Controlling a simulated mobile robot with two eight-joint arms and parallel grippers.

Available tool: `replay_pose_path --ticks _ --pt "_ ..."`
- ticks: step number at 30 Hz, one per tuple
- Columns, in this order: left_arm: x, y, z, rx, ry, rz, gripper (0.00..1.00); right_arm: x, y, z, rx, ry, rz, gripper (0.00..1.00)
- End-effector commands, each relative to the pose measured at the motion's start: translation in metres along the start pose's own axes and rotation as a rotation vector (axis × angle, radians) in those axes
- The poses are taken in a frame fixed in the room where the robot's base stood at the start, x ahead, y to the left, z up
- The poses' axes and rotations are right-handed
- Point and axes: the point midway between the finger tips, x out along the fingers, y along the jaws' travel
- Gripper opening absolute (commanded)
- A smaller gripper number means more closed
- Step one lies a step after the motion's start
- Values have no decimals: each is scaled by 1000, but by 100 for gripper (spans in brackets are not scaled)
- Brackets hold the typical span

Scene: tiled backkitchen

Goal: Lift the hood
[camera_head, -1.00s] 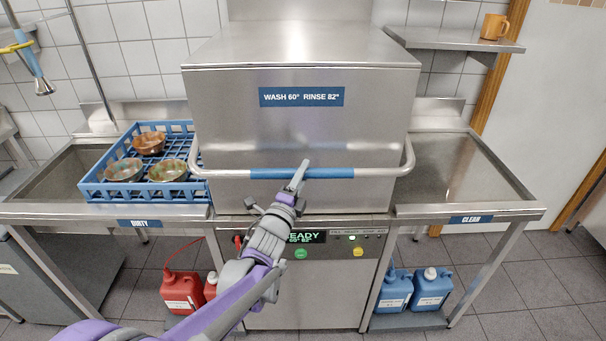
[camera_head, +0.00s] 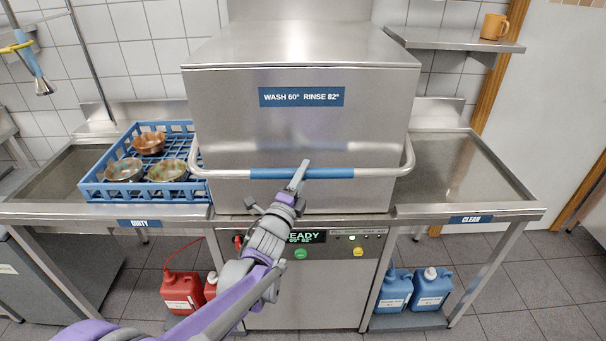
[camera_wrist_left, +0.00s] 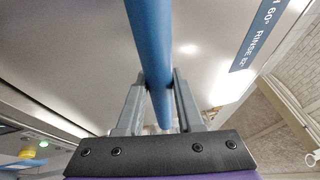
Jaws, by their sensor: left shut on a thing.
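The steel hood (camera_head: 300,125) of the dishwasher is down between the two side tables. Its handle bar runs across the front, with a blue grip (camera_head: 335,173) in the middle. My left gripper (camera_head: 299,177) is at the blue grip, left of its middle. In the left wrist view the blue grip (camera_wrist_left: 148,45) passes between the two fingers of my left gripper (camera_wrist_left: 158,100), which are shut on it. My right gripper is not in view.
A blue rack (camera_head: 145,195) with several bowls stands on the dirty-side table at left. The clean-side table (camera_head: 450,170) is bare. An orange mug (camera_head: 494,27) stands on the wall shelf (camera_head: 455,40) at upper right. Red and blue canisters stand below.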

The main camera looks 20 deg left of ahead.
Motion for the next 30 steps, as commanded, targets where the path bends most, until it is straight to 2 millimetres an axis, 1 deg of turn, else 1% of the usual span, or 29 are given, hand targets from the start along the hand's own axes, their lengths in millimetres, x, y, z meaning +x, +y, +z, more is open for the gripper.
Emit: replay_pose_path --ticks 5,8,11,14,18,27,30 --pt "0 -10 0 -5 0 8 0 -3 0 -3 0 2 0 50" --pt "-1 -23 0 -9 1 20 0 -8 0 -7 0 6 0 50" --pt "-2 -42 -1 -19 1 42 0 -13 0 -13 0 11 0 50" --pt "-2 -65 -1 -31 1 71 0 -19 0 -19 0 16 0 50" --pt "-3 -101 -1 -52 2 122 0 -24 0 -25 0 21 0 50" --pt "3 -172 1 -93 1 232 0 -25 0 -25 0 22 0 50" --pt "6 -195 3 -96 1 230 0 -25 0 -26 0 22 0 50"
